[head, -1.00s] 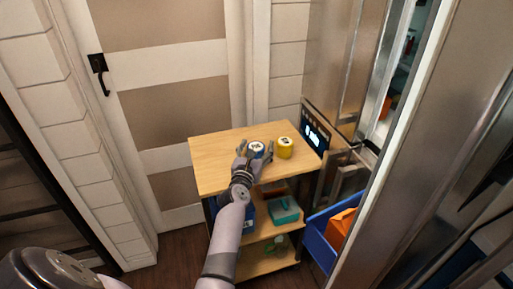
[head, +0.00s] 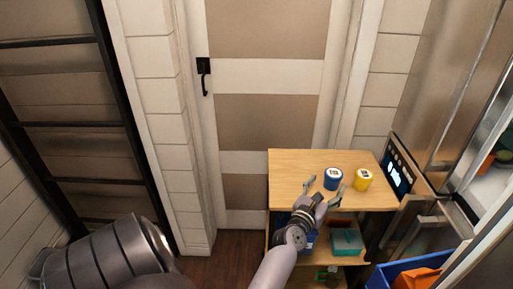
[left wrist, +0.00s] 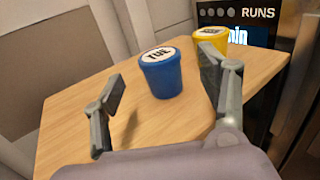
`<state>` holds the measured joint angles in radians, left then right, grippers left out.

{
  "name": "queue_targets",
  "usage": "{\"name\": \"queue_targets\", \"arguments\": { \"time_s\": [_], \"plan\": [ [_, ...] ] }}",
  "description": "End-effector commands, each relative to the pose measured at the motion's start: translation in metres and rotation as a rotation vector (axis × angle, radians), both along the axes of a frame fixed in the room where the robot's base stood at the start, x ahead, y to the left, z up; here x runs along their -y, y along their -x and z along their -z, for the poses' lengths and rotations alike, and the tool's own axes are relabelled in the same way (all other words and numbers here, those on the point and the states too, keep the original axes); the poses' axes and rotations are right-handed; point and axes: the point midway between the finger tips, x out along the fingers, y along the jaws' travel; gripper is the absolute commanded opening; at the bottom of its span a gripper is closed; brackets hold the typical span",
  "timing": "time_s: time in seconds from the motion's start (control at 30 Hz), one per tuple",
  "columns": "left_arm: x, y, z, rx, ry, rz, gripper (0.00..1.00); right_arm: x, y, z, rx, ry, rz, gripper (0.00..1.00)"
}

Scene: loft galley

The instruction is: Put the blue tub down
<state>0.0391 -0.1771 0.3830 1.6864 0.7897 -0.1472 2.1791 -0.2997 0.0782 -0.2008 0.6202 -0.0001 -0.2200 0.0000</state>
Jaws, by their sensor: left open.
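The blue tub (head: 333,180) stands upright on the wooden top of a small shelf cart (head: 290,165). In the left wrist view the blue tub (left wrist: 162,75) has a white lid label that reads "TUE". My left gripper (head: 325,190) is open, its fingers apart on the near side of the tub. In the left wrist view the open fingers (left wrist: 160,100) show a gap to the tub, which stands beyond them. My right gripper is not in view.
A yellow tub (head: 363,180) stands just right of the blue one. A dark display panel (head: 397,172) is at the cart's right. Lower shelves hold a teal box (head: 346,241). A blue bin (head: 395,274) with orange contents is at lower right. The cart top's left part is clear.

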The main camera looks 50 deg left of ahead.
Motion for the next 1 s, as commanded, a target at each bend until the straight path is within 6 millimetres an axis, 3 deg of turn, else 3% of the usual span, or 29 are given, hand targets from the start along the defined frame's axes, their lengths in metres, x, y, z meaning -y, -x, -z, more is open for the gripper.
{"name": "queue_targets", "arguments": {
  "time_s": [0.17,0.27,0.37,0.5,0.67,0.77,0.87,1.0],
  "plan": [
    [0.001,0.000,0.000,-0.003,-0.012,0.002,0.68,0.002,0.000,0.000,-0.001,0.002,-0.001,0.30],
    [0.007,0.001,-0.003,-0.028,-0.117,0.019,0.68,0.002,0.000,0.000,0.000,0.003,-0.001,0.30],
    [0.022,0.004,-0.010,-0.081,-0.370,0.056,0.68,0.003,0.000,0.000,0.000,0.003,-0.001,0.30],
    [0.054,0.011,-0.018,-0.170,-0.870,0.123,0.68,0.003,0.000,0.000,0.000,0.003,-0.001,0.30],
    [0.091,0.021,0.003,-0.264,-1.396,0.212,0.68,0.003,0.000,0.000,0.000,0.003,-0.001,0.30],
    [0.115,0.032,0.057,-0.350,-1.697,0.332,0.68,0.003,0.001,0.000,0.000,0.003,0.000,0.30],
    [0.132,0.054,0.140,-0.443,-1.919,0.515,0.68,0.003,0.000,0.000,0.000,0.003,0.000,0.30],
    [0.147,0.110,0.258,-0.534,-2.140,0.818,0.68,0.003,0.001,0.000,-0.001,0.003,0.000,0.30]
  ]
}}
